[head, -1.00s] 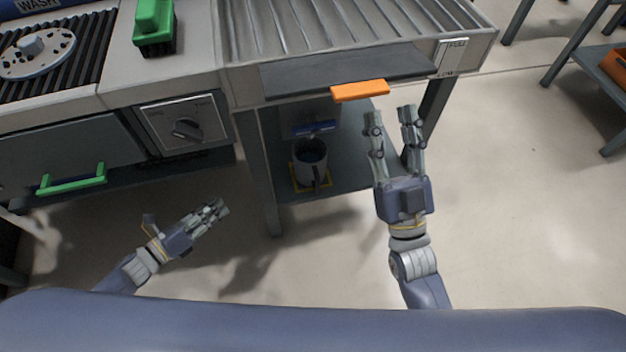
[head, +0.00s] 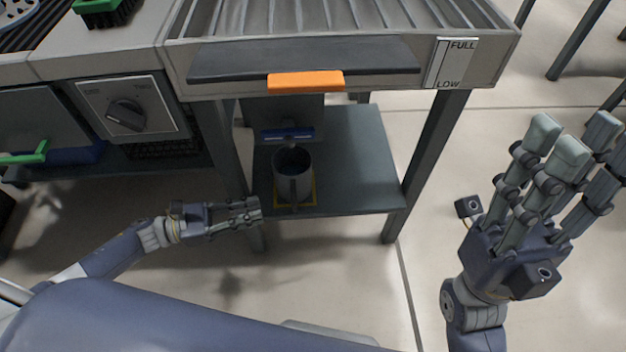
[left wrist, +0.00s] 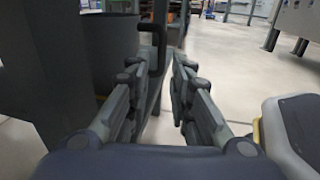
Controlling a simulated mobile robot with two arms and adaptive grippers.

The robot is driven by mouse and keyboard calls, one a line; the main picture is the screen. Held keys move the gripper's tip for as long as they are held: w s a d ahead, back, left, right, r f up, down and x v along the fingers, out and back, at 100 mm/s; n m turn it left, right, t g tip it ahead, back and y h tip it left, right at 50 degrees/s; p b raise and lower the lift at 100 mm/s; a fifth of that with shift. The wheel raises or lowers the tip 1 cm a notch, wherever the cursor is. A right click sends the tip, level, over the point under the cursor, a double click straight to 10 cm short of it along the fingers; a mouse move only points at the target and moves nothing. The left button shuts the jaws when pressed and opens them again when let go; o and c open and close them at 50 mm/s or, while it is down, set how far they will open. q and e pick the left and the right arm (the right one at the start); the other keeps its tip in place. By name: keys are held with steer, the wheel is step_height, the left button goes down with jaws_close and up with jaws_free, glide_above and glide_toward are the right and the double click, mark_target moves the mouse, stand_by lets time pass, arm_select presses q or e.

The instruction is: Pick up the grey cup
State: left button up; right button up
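The grey cup (head: 292,180) stands upright on a yellow-edged square on the lower shelf, under the roller table, its handle facing me. My left gripper (head: 255,210) is at the shelf's front edge, just left of the cup. In the left wrist view the cup (left wrist: 112,45) is at the upper left. Its dark handle sits close by the tip of the left finger; I cannot tell whether they touch. The left gripper (left wrist: 172,65) is open, with a narrow empty gap between its fingers. My right gripper (head: 575,140) is open and empty at the right, away from the shelf.
The shelf (head: 360,170) is bare right of the cup. A blue-handled item (head: 287,133) is behind the cup. The roller table with its orange handle (head: 306,82) overhangs the shelf. A table leg (head: 222,140) stands left of the cup. The floor at right is clear.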

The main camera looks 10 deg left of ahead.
mark_target(295, 203)
arm_select(q)
steer(key=shift+f+b+x, duration=0.15)
steer(key=shift+b+x, duration=0.45)
steer(key=shift+x, duration=2.1)
steer(key=shift+f+b+x, duration=0.15)
steer(key=shift+b+x, duration=0.4)
steer(key=shift+x, duration=2.1)
jaws_close()
